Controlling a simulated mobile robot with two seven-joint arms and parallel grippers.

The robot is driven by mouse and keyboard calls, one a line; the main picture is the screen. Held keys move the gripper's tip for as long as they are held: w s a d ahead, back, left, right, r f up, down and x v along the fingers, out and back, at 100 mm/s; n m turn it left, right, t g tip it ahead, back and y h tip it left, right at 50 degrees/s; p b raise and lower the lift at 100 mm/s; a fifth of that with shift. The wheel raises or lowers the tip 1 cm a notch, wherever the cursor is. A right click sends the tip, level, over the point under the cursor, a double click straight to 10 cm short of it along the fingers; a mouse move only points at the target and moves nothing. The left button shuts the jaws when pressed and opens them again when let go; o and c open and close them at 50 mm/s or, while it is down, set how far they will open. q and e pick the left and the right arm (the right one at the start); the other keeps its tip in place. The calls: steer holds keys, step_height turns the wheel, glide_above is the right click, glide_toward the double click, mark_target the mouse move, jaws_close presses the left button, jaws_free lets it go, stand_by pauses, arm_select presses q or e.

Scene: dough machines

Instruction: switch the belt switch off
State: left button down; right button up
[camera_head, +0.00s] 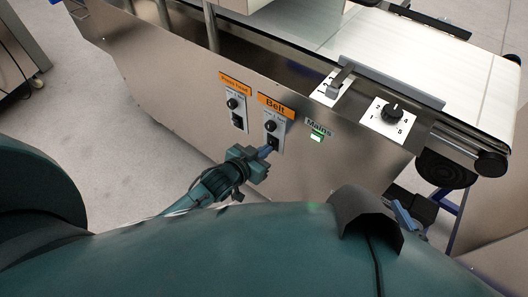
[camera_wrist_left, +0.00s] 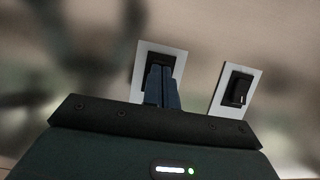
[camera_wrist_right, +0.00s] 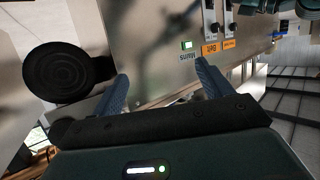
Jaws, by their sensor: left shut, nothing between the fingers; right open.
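The belt switch (camera_head: 273,141) is a small black rocker on a white plate below the orange Belt label (camera_head: 276,105) and a round black knob. My left gripper (camera_head: 267,151) is shut and empty, with its blue fingertips at this switch. In the left wrist view the shut fingers (camera_wrist_left: 161,80) overlap the black rocker (camera_wrist_left: 157,62) and hide much of it, so its position and any contact cannot be told.
A second, similar switch (camera_head: 237,121) sits left of the belt switch; the left wrist view shows it at right (camera_wrist_left: 239,90). A green-lit Mains indicator (camera_head: 317,137) is to the right. Above are a numbered dial (camera_head: 392,114), a lever (camera_head: 339,82) and the white conveyor belt (camera_head: 430,60).

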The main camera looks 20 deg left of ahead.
arm_select(q)
steer(key=shift+f, duration=0.1)
steer(key=t+b, duration=0.1)
steer(key=b, duration=0.2)
steer(key=shift+w+d+f+t+h, duration=0.1)
steer(key=shift+w+f+t+h, duration=0.05)
steer(key=shift+w+t+h, duration=0.25)
arm_select(e)
steer(key=shift+w+a+f+n+t+y, duration=0.35)
steer(key=shift+f+n+t, duration=0.15)
steer(key=shift+t, duration=0.2)
arm_select(q)
steer(key=shift+s, duration=0.1)
